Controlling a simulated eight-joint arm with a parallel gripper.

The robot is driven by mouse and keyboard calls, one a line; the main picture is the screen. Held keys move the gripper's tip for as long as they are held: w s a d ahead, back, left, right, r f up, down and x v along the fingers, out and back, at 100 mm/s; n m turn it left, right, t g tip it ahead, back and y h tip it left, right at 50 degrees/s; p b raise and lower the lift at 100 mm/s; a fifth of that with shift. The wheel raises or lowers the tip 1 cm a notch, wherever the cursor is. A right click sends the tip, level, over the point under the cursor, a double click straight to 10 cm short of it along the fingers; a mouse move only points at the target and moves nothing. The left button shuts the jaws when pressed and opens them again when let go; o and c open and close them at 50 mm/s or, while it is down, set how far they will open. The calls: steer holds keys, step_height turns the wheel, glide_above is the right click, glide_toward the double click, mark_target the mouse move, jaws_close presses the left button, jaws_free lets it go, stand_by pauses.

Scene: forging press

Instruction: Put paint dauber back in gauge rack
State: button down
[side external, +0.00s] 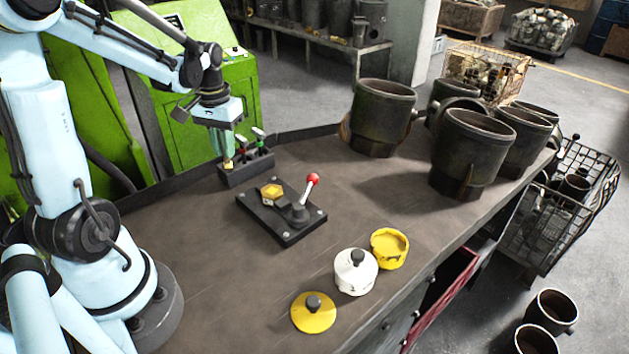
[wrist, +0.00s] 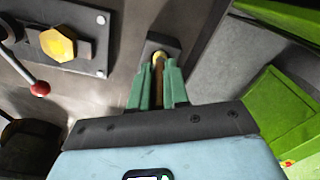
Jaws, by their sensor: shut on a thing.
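The gauge rack (side external: 247,176) is a dark block at the back left of the bench in the side view. My gripper (side external: 228,152) is over the rack's left end, pointing down. Its green fingers (wrist: 157,80) are shut on the paint dauber, a slim tan-yellow stick (wrist: 158,72), whose yellow part (side external: 228,164) shows below the fingers at the rack. The rack's end (wrist: 163,46) shows beyond the fingertips in the wrist view. I cannot tell whether the dauber's lower end is inside a slot.
A black plate with a red-knobbed lever (side external: 311,181) and a yellow hex button (side external: 271,191) lies right of the rack. A white pot (side external: 355,272), a yellow disc (side external: 313,313) and a yellow cup (side external: 389,249) stand in front. Large dark cylinders (side external: 472,150) stand at right.

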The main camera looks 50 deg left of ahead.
steer(key=shift+f, duration=1.05)
stand_by(0.4)
steer(key=c, duration=1)
jaws_free()
steer(key=shift+c, duration=0.2)
steer(key=shift+r, duration=5.05)
